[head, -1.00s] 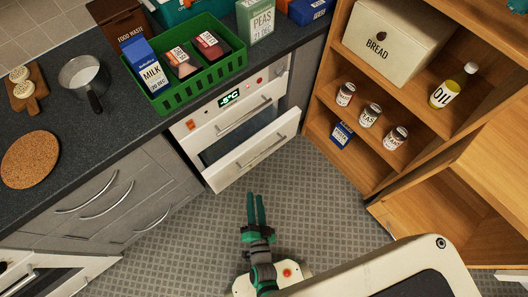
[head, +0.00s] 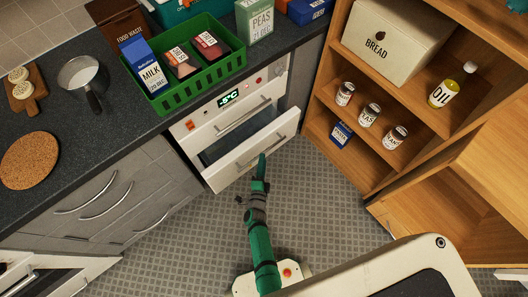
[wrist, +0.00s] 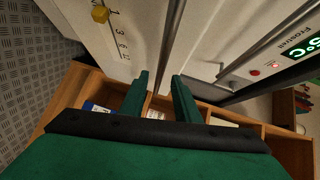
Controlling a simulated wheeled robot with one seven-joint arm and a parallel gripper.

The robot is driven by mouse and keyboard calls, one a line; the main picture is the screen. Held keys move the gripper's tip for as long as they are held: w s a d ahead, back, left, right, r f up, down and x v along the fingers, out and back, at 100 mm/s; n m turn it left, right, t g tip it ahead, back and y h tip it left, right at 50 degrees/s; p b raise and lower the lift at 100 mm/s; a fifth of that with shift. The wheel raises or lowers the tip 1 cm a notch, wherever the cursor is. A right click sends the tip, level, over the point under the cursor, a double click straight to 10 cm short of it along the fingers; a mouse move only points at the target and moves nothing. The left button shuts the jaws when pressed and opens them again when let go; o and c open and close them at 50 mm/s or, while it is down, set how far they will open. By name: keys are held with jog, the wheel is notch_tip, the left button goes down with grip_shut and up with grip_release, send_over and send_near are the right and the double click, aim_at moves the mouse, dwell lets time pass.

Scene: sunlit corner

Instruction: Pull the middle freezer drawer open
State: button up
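The white freezer (head: 206,122) stands under the counter with a lit green display. Its upper drawer front with a bar handle (head: 243,117) looks closed. Below it, a drawer front (head: 240,166) with a bar handle (head: 268,150) stands out from the body, with a dark gap behind its top edge. I cannot tell whether another drawer lies below. My green gripper (head: 261,166) is at this lower front, near its handle. In the wrist view its two fingers (wrist: 160,88) are apart, and a bar handle (wrist: 171,45) runs between their tips. Contact cannot be told.
A green crate (head: 205,80) with food packs sits on the counter above the freezer. A wooden shelf unit (head: 360,170) with cans stands to the right, with an open wooden door or panel (head: 490,165). The grey tiled floor (head: 325,215) between is clear.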

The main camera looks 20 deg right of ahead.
aim_at(264, 152)
jog(key=shift+x, duration=2.85)
grip_shut()
